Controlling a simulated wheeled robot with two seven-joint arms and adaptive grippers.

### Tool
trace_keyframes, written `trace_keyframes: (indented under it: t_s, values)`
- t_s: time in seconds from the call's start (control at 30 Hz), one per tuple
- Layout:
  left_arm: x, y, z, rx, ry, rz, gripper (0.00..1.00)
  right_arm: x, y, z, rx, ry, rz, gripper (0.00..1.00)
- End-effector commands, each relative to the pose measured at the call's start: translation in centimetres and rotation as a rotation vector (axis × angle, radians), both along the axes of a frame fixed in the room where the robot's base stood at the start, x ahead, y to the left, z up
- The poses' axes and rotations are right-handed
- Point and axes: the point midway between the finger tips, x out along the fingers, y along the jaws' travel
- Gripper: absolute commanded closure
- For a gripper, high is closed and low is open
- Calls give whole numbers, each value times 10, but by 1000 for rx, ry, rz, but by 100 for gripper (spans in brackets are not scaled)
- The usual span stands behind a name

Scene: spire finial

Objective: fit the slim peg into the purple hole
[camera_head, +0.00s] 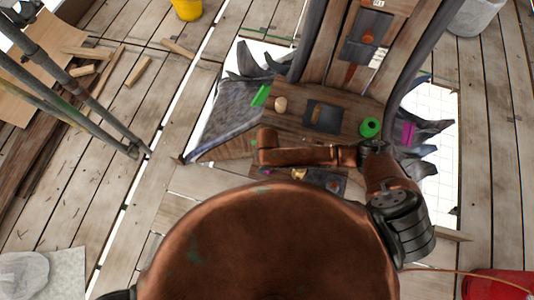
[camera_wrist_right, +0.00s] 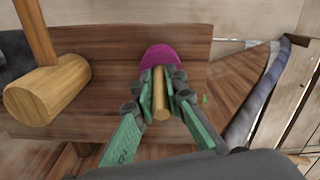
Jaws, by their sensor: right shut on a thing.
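In the right wrist view, my right gripper (camera_wrist_right: 159,88) has green fingers shut on a slim, light wooden peg (camera_wrist_right: 161,108). The near end of the peg points towards the camera. Its far end overlaps a rounded purple piece (camera_wrist_right: 160,57) at the wooden board (camera_wrist_right: 110,52); I cannot tell whether the peg is in the hole or only in front of it. The hole itself is hidden. In the head view, my copper right arm (camera_head: 305,155) reaches left across the work area and its fingers are not visible. My left gripper is not in view.
A wooden mallet (camera_wrist_right: 48,88) is left of the gripper in the wrist view. In the head view, a green ring (camera_head: 370,127), a green block (camera_head: 261,95), a purple block (camera_head: 408,132) and a dark plate (camera_head: 333,122) are on or around the wooden panel.

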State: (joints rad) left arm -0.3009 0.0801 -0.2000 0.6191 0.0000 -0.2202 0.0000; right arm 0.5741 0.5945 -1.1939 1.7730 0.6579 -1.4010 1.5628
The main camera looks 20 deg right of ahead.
Motion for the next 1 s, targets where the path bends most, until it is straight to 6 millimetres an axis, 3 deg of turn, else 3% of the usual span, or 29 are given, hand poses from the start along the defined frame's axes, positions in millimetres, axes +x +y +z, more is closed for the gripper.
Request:
trace_keyframes:
  t_s: [0.13,0.17,0.4,0.77,1.0]
  values:
    - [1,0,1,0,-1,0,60,-3,1,0,1,6,1,100]
    - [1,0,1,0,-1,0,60,-3,1,0,1,6,2,87]
    - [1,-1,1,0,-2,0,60,-2,1,1,1,4,1,71]
    - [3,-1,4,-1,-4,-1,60,-1,1,8,2,2,1,71]
    - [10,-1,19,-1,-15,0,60,-1,2,52,4,0,1,71]
